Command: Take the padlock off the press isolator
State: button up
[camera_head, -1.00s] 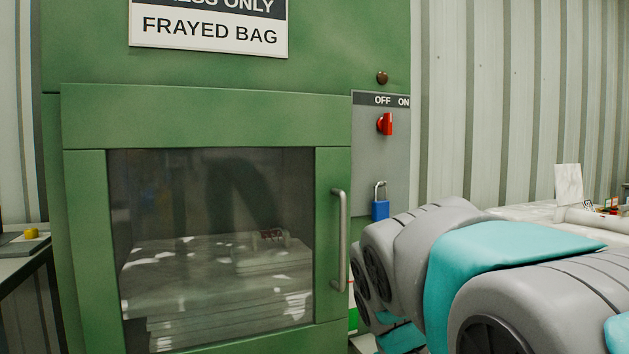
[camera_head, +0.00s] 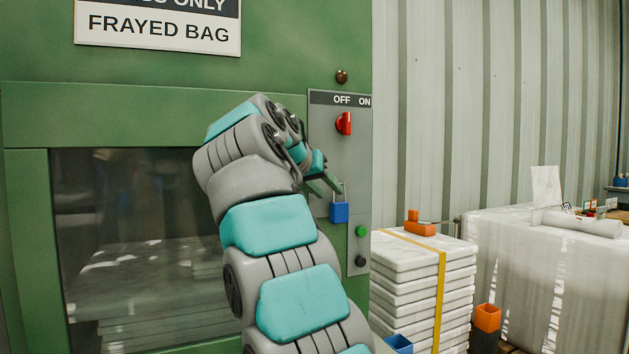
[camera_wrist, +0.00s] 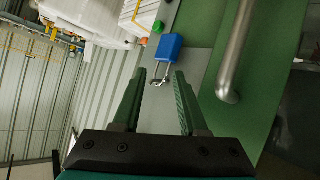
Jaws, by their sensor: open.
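A blue padlock (camera_head: 340,212) with a metal shackle hangs on the grey isolator panel (camera_head: 357,185) of the green press. Above it is the red isolator knob (camera_head: 344,123), under the OFF and ON labels. My gripper (camera_head: 326,188) is open and empty, just left of and near the padlock's shackle. In the wrist view the padlock (camera_wrist: 170,47) lies ahead of my open fingers (camera_wrist: 156,72), its shackle pointing toward the gap between them. Whether the fingers touch the shackle cannot be told.
The press door handle (camera_wrist: 235,55) stands out close beside my gripper in the wrist view. A green button (camera_head: 361,231) and a black button (camera_head: 360,262) sit below the padlock. A strapped stack of white bags (camera_head: 415,290) stands to the right.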

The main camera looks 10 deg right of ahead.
aim_at(340, 202)
jog(key=w+m, duration=0.1)
jog(key=w+d+t, duration=0.1)
jog(key=w, duration=0.1)
jog(key=w+m, duration=0.1)
jog(key=w, duration=0.1)
jog(key=shift+w+d+f+m, duration=0.25)
jog(key=shift+d+f+m, duration=0.05)
jog(key=shift+d+f, duration=0.05)
dwell(0.6)
jog(key=shift+c, duration=0.4)
grip_shut()
jog(key=shift+r+p, duration=0.3)
jog(key=shift+p, duration=0.15)
dwell(0.7)
